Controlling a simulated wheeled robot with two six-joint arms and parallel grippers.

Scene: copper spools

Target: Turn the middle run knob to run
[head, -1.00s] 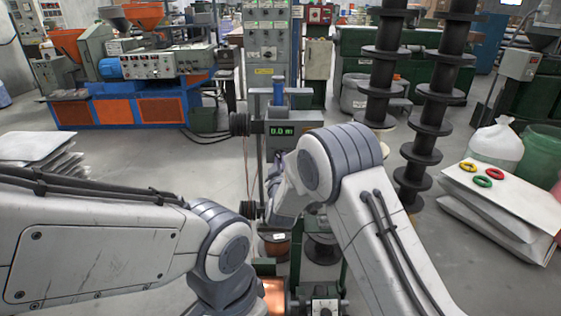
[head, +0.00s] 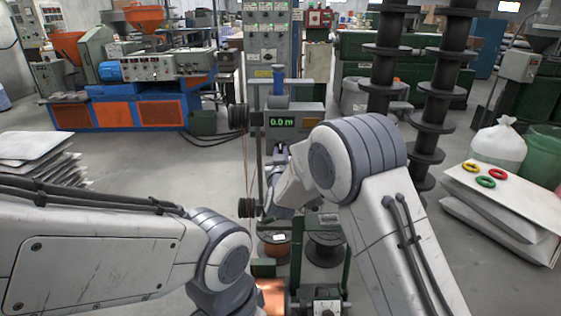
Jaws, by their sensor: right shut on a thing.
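My right arm reaches in from the lower right, bends at its big joint and points away toward the machine's post. My right gripper (head: 281,149) is shut at the front of the post, just below the box with the green 0.0 m display (head: 283,122). What it is shut on is a small dark part, most likely the middle run knob, but it is mostly hidden by the jaws and my arm. I cannot tell which way the knob points. My left forearm crosses the lower left; its gripper is out of view.
A grey panel with several knobs (head: 267,33) stands behind the post. A copper spool (head: 274,248) and a dark spool (head: 325,249) sit low in front. Stacked black spools (head: 435,115) stand to the right.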

